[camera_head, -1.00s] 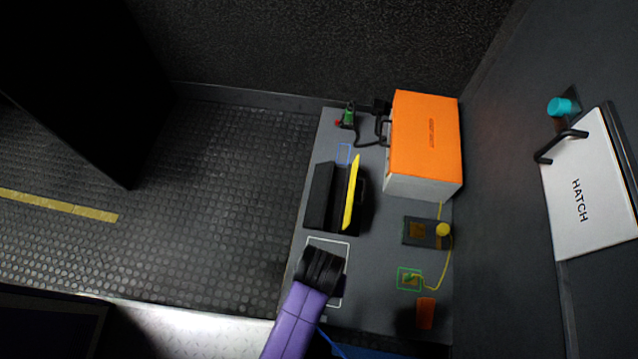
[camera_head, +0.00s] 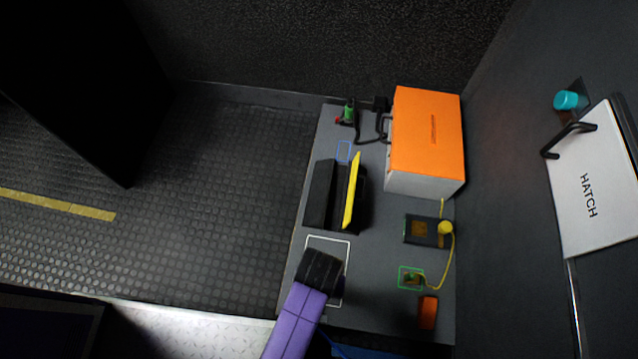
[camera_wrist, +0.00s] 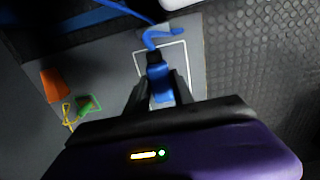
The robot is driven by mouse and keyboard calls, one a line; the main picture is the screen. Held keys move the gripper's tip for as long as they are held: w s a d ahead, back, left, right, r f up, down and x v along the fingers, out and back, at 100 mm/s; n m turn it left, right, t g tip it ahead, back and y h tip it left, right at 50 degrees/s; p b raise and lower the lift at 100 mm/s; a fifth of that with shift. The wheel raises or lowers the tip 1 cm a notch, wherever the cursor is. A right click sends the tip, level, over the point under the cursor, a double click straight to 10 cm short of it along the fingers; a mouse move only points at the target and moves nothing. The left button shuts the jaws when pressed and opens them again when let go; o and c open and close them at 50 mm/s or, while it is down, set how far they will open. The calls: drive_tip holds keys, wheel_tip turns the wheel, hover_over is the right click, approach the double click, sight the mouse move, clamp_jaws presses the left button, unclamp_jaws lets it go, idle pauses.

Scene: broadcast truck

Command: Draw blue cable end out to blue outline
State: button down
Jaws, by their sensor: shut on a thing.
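My gripper (camera_wrist: 158,88) is shut on the blue cable end (camera_wrist: 160,78), a blue plug with a dark collar. The blue cable (camera_wrist: 150,38) curves away from it at the top of the wrist view. In the head view my gripper (camera_head: 322,266) is over the white outline (camera_head: 347,256), and the cable end is hidden beneath it. The white outline also shows around the plug in the wrist view (camera_wrist: 187,62). The small blue outline (camera_head: 344,151) is on the grey bench top, farther back, and looks empty.
A black wedge-shaped stand with a yellow edge (camera_head: 351,190) sits between my gripper and the blue outline. An orange-topped box (camera_head: 427,130), a green plug (camera_head: 348,112), a yellow-cabled unit (camera_head: 420,230) and an orange block (camera_head: 428,312) are also on the bench.

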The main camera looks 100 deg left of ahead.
wheel_tip(320, 180, down, 6)
drive_tip(key=b, duration=0.3)
idle(1.2)
drive_tip(key=s+a+b, duration=0.4)
drive_tip(key=a, duration=0.5)
drive_tip(key=shift+a+f, duration=0.2)
drive_tip(key=shift+f, duration=0.25)
idle(1.0)
drive_tip(key=shift+s, duration=0.1)
drive_tip(key=a+b, duration=0.6)
drive_tip(key=a, duration=0.3)
drive_tip(key=shift+w, duration=0.4)
idle(0.7)
